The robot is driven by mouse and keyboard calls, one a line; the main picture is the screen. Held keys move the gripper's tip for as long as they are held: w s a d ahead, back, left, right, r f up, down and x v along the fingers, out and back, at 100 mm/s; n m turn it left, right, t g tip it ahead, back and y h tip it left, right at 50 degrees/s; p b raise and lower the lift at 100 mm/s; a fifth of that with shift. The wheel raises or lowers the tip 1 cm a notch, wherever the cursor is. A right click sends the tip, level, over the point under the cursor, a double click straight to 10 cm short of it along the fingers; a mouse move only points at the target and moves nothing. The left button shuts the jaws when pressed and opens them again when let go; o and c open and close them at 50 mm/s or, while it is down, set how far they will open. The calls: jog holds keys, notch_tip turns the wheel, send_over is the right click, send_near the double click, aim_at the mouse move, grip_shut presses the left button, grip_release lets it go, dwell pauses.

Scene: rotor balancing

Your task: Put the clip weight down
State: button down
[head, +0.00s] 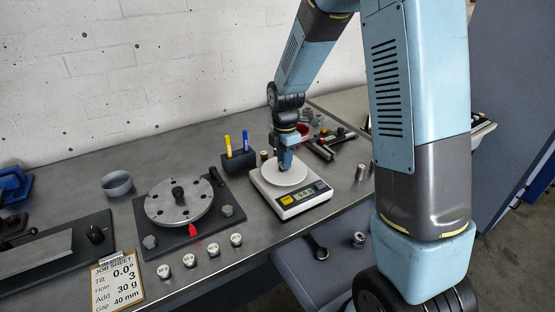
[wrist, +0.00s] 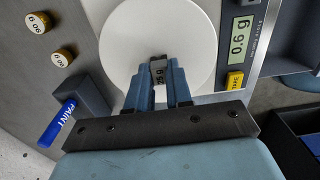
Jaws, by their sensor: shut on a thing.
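The clip weight (wrist: 158,70) is a small grey block with a partly hidden gram marking. My gripper (wrist: 158,82) is shut on it and holds it over the white round pan of the scale (wrist: 120,45). The scale's display (wrist: 239,38) reads 0.6 g. In the head view my gripper (head: 286,165) points down at the pan of the scale (head: 303,203); the weight is hardly visible there. I cannot tell whether the weight touches the pan.
A pen holder (head: 240,162) with yellow and blue pens stands left of the scale. The rotor disc (head: 180,202) lies further left, with several small labelled weights (head: 189,260) in front. A job sheet (head: 117,283) reads "Add 30 g". Tools (head: 325,148) lie behind right.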

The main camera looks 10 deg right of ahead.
jog(key=c, duration=1)
grip_release()
jog(key=shift+c, duration=0.2)
